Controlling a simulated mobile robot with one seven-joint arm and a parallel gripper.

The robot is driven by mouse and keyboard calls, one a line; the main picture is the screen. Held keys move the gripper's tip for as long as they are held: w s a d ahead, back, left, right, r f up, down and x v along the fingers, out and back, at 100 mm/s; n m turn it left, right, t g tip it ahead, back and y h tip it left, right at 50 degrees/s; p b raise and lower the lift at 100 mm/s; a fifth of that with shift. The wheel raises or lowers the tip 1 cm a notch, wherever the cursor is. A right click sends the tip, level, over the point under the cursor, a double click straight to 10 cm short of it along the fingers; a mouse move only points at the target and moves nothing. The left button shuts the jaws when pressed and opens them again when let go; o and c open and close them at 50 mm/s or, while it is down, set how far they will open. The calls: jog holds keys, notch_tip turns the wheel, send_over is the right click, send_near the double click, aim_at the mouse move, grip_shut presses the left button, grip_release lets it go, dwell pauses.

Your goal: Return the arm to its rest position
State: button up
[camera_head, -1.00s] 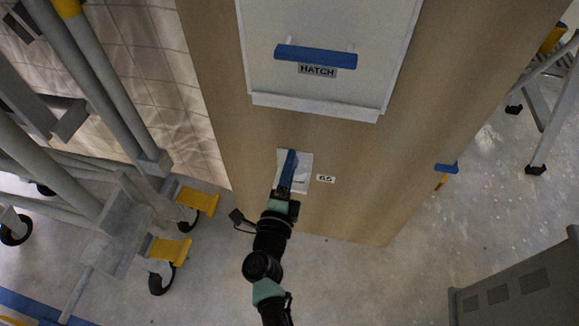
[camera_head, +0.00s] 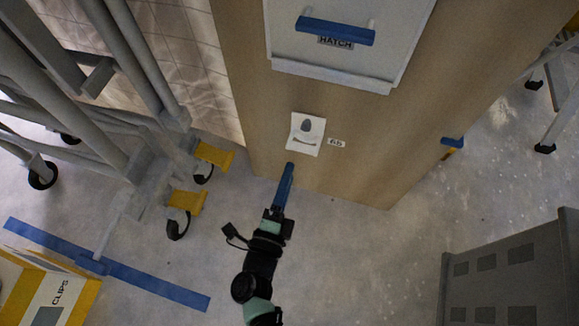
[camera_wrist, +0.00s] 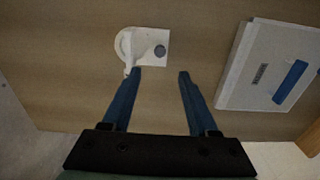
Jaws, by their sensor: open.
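My gripper (camera_head: 287,180) has blue fingers and is at the end of my dark arm, below and in front of the wooden panel in the head view. In the wrist view my gripper (camera_wrist: 160,74) has its two blue fingers apart with nothing between them. A white fixture (camera_head: 306,132) with a grey oval part is on the panel just above the fingertips, beside the label 65. The fixture also shows in the wrist view (camera_wrist: 150,38), beyond the left fingertip. From the head view it looks clear of the fingers.
The wooden panel (camera_head: 255,110) carries a white hatch (camera_head: 330,62) with a blue handle. A wheeled metal frame (camera_head: 130,170) with yellow pedals stands left. A CLIPS box (camera_head: 50,290) is at lower left, a grey cabinet (camera_head: 510,270) at lower right. Floor between is open.

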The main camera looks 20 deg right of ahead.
dwell(0.5)
jog(key=w+a+r+n+t+y+p, duration=0.1)
jog(key=w+a+r+n+t+y, duration=0.2)
jog(key=r, duration=0.8)
jog(key=w+a+r+n+t+y+p, duration=0.1)
jog(key=w+a+r+n+t+y, duration=0.25)
jog(key=r, duration=0.75)
jog(key=w+a+r+n+t+p, duration=0.1)
jog(key=w+a+r+n+t, duration=0.15)
jog(key=w+r, duration=0.55)
notch_tip(320, 180, up, 15)
jog(key=s+a+n+t+y, duration=0.1)
jog(key=s+a+n+y, duration=0.2)
jog(key=n, duration=0.4)
jog(key=s+d+r+n+t+p, duration=0.1)
jog(key=s+d+r+n+p, duration=0.15)
jog(key=s+r+n, duration=0.75)
jog(key=s+d+r+m+t+p, duration=0.1)
jog(key=s+r+p, duration=0.25)
jog(key=r, duration=1.45)
notch_tip(320, 180, up, 36)
jog(key=p, duration=3.5)
jog(key=shift+a+r+y, duration=0.1)
jog(key=shift+y, duration=0.15)
